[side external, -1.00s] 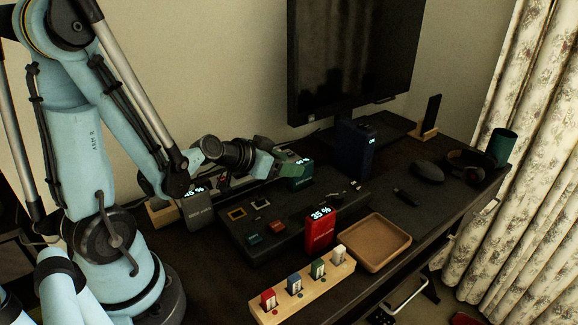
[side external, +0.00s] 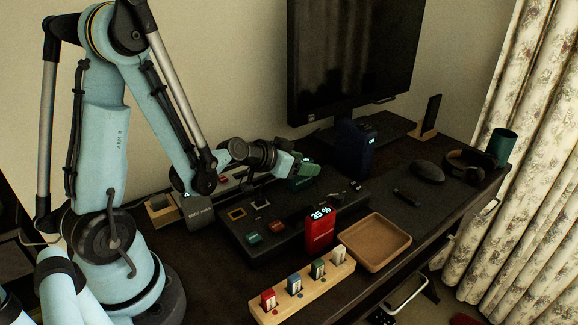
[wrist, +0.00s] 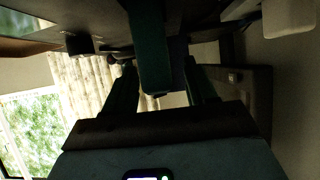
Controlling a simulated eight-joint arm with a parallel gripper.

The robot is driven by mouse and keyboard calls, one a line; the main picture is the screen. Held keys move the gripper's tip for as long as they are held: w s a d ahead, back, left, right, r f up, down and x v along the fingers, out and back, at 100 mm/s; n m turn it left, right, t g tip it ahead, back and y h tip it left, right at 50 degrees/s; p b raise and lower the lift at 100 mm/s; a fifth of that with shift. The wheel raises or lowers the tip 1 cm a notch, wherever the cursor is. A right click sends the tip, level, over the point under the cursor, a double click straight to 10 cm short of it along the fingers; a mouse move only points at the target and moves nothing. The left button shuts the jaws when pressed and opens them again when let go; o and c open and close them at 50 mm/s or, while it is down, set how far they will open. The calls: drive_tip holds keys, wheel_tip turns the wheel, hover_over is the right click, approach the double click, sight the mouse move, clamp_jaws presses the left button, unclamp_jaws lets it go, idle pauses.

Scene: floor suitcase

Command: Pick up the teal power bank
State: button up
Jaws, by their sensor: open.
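The teal power bank (side external: 301,184) stands upright at the back edge of the dark raised tray, mostly covered by my gripper in the side view. My gripper (side external: 308,168) is open and reaches over it from the left. In the wrist view, the teal body (wrist: 148,50) shows between the two dark fingers of my gripper (wrist: 162,88). The fingers lie on either side of it in the picture. Whether either finger touches it cannot be told.
A navy power bank (side external: 353,147) stands to the right, behind. A red power bank (side external: 320,230) stands in front and a grey one (side external: 197,212) to the left. A monitor (side external: 355,60) rises behind. A brown tray (side external: 375,258) and wooden block with several small sticks (side external: 270,316) lie in front.

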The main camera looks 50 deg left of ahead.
clamp_jaws()
drive_tip(key=shift+r, duration=0.15)
